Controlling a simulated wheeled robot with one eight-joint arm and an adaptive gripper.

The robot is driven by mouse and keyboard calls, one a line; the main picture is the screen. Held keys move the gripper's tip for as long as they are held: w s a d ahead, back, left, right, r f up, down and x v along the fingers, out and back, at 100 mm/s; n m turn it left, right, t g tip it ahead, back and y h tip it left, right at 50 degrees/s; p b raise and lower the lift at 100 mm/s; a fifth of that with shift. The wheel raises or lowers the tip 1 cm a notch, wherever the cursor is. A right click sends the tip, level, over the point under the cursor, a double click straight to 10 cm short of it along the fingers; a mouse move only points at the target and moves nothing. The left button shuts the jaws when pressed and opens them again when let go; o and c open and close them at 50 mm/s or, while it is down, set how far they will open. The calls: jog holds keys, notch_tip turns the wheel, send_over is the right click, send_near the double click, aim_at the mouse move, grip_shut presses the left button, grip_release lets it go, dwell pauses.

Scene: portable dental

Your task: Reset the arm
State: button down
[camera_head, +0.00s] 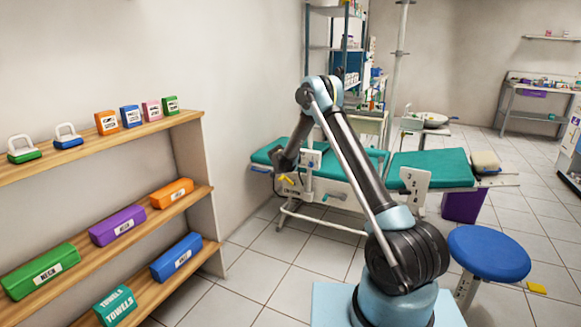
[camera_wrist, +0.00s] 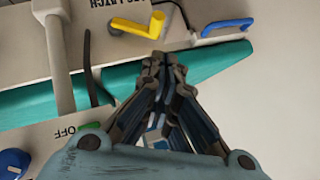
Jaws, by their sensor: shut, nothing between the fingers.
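My arm rises in the middle of the head view and bends down at the elbow, so my gripper (camera_head: 284,164) hangs beside the dental chair (camera_head: 432,168) with its teal pads. In the wrist view my gripper (camera_wrist: 162,62) is shut, its fingertips together and nothing between them. The tips appear just below a yellow lever (camera_wrist: 140,27) on a pale panel with a partly hidden label ending in "LATCH". I cannot tell whether they touch it. A blue handle (camera_wrist: 228,27) is to the right of the lever. A green switch (camera_wrist: 89,127) marked "OFF" is at lower left.
A wooden shelf (camera_head: 150,128) with labelled boxes and two padlock-shaped items stands at left. A blue stool (camera_head: 488,253) is at right, near a purple bin (camera_head: 462,205). A metal rack (camera_head: 338,47) stands behind. Tiled floor (camera_head: 262,262) is clear between shelf and chair.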

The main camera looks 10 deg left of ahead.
jog(key=s+d+r+n+g, duration=0.1)
jog(key=s+d+r, duration=0.3)
jog(key=d+r, duration=0.55)
jog(key=s+d+r+n, duration=0.1)
jog(key=s+d+r, duration=0.4)
jog(key=d+r, duration=0.45)
jog(key=s+d+r+n+g, duration=0.1)
jog(key=s+d+r, duration=0.5)
jog(key=s, duration=0.3)
jog(key=s+d+r, duration=0.7)
jog(key=s, duration=0.3)
jog(key=s+d+f+n, duration=0.1)
jog(key=s+d, duration=0.3)
jog(key=s, duration=0.8)
jog(key=s+d+f+n, duration=0.1)
jog(key=s+d, duration=0.3)
jog(key=s, duration=0.7)
jog(key=s+f+g, duration=0.3)
jog(key=s+f, duration=0.4)
jog(key=s, duration=0.3)
jog(key=s+f+n+g, duration=0.1)
jog(key=s+f+g, duration=0.1)
jog(key=s+f, duration=0.4)
jog(key=s, duration=0.4)
jog(key=shift+d+f+g+h, duration=0.3)
jog(key=shift+d+f+g, duration=0.05)
jog(key=shift+d+g, duration=0.05)
jog(key=shift+w, duration=0.1)
